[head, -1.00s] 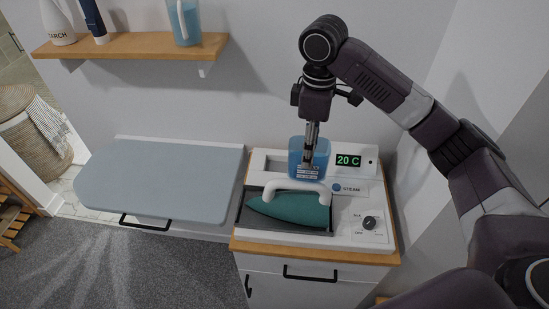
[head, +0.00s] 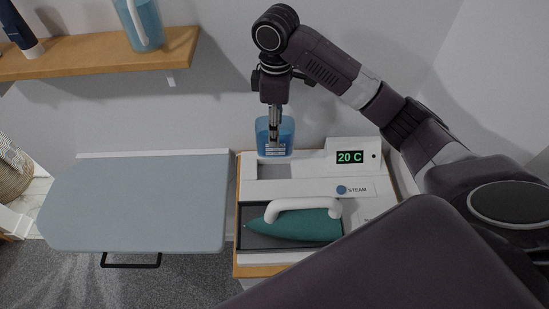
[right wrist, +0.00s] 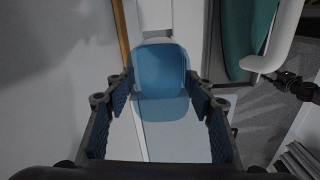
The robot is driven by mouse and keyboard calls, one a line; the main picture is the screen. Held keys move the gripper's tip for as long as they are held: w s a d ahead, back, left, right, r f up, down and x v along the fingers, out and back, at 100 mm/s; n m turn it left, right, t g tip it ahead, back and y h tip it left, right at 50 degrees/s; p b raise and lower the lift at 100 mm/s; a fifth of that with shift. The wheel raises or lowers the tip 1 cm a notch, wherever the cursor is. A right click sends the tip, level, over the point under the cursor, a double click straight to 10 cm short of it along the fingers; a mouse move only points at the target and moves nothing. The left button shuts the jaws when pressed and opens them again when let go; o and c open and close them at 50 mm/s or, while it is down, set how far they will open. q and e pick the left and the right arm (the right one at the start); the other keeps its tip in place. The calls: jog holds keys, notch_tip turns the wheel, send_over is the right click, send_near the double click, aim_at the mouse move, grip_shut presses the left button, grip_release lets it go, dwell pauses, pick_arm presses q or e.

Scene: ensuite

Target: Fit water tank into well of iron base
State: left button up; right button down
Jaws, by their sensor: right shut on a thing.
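The translucent blue water tank (head: 285,131) is in my right gripper (head: 275,142), at the back left of the iron base. It also shows between the padded fingers (right wrist: 165,104) in the right wrist view (right wrist: 159,70). The white iron base (head: 318,187) stands on a wood-topped cabinet. Its well (head: 273,171) is a rectangular recess in the back left, and it looks empty. In the head view the tank appears just behind and above the well; the exact height gap is unclear. My left gripper is not in view.
A teal iron (head: 300,227) with a white handle lies in the base's front tray. A display (head: 350,157) reads 20 C at the back right. A grey-blue ironing board (head: 140,205) is at left. A wooden shelf (head: 100,55) holds a blue jug (head: 145,25).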

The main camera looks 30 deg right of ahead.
jog(key=f, duration=0.3)
jog(key=f+p, duration=0.1)
jog(key=shift+w+f, duration=0.25)
notch_tip(320, 180, down, 4)
jog(key=shift+f+p, duration=0.1)
jog(key=shift+p, duration=0.4)
notch_tip(320, 180, down, 5)
jog(key=shift+r+p, duration=0.1)
jog(key=shift+p, duration=0.5)
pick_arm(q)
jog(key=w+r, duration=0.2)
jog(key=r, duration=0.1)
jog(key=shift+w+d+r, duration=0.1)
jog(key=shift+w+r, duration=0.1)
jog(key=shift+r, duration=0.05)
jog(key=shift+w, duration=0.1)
pick_arm(e)
jog(key=c, duration=1.4)
grip_release()
jog(key=o, duration=0.5)
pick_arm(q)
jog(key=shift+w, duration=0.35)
